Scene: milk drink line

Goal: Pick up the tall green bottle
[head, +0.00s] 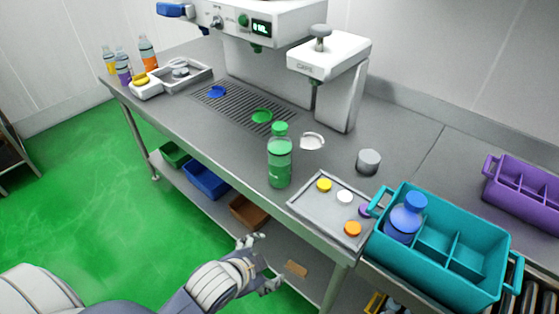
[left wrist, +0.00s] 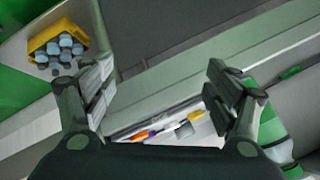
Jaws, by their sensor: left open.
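The tall green bottle (head: 280,158) stands upright near the front edge of the grey table, left of the cap tray. It has a green cap and a pale label band. My left gripper (head: 262,262) is open and empty, in front of the table edge and lower in the picture than the bottle. In the left wrist view my left gripper (left wrist: 160,98) has its fingers wide apart, with nothing between them. Part of the green bottle (left wrist: 275,135) shows there at the right, outside and partly behind the right finger. My right gripper is not in view.
A tray (head: 310,212) with several coloured caps lies right of the bottle. A teal crate (head: 470,283) holds a blue bottle (head: 405,218). A grey cylinder (head: 368,162) and white ring (head: 312,141) stand behind. The machine (head: 270,22) is at the back. Bins (head: 206,180) sit below.

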